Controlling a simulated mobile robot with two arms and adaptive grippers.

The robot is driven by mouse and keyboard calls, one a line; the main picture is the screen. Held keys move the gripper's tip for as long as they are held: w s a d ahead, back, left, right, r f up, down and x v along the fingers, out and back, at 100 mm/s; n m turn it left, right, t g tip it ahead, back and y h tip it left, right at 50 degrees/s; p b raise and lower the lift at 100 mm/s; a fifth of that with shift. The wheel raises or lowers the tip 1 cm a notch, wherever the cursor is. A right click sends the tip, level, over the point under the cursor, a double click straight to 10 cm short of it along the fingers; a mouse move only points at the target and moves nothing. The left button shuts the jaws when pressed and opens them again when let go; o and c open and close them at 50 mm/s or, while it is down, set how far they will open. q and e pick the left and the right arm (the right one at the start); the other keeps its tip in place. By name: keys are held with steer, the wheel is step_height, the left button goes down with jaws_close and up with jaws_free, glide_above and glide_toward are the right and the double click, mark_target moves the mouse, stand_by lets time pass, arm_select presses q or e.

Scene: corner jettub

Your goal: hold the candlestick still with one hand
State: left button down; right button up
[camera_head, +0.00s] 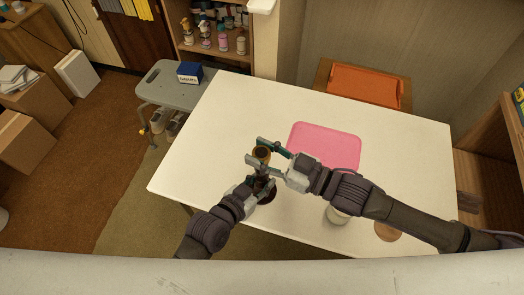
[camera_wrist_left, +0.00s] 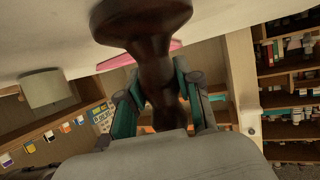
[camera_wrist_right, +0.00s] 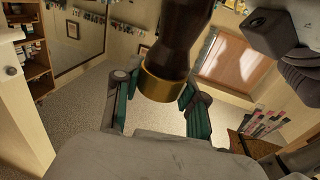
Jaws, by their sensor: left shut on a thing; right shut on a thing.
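The candlestick is dark brown wood with a brass cup (camera_head: 262,153) on top. It stands on the white table near its front edge, and its lower part is mostly hidden by my grippers in the head view. My left gripper (camera_head: 264,184) is shut on the dark stem (camera_wrist_left: 155,75); the wide base (camera_wrist_left: 140,18) shows against the table in the left wrist view. My right gripper (camera_head: 268,152) is shut on the candlestick at its top, with the brass cup (camera_wrist_right: 160,86) between its fingers in the right wrist view.
A pink mat (camera_head: 325,148) lies behind my right gripper. A white cylinder (camera_head: 337,215) and a round wooden item (camera_head: 388,232) are partly hidden by my right arm. The left part of the white table (camera_head: 205,135) is clear. A grey stool (camera_head: 172,90) holds a blue box (camera_head: 190,72).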

arm_select(q)
steer(key=shift+s+d, duration=0.1)
arm_select(e)
steer(key=m+t, duration=0.1)
steer(key=t+h, duration=0.1)
steer(key=m+t, duration=0.1)
steer(key=shift+s+a+r+m+h, duration=0.2)
steer(key=shift+a+m+h, duration=0.1)
steer(key=shift+h, duration=0.1)
steer(key=shift+w+d+m+t+h, duration=0.1)
steer(key=shift+d+m+t+h, duration=0.05)
steer(key=shift+m+t+h, duration=0.95)
steer(key=shift+t, duration=0.3)
steer(key=shift+w+d+h, duration=0.1)
steer(key=shift+d+h, duration=0.05)
steer(key=shift+h, duration=0.35)
steer(key=o, duration=1.2)
steer(key=shift+f, duration=0.1)
arm_select(q)
steer(key=shift+f, duration=0.1)
arm_select(e)
steer(key=shift+s+d+f, duration=0.15)
steer(key=shift+s+d, duration=0.25)
steer(key=v, duration=1.1)
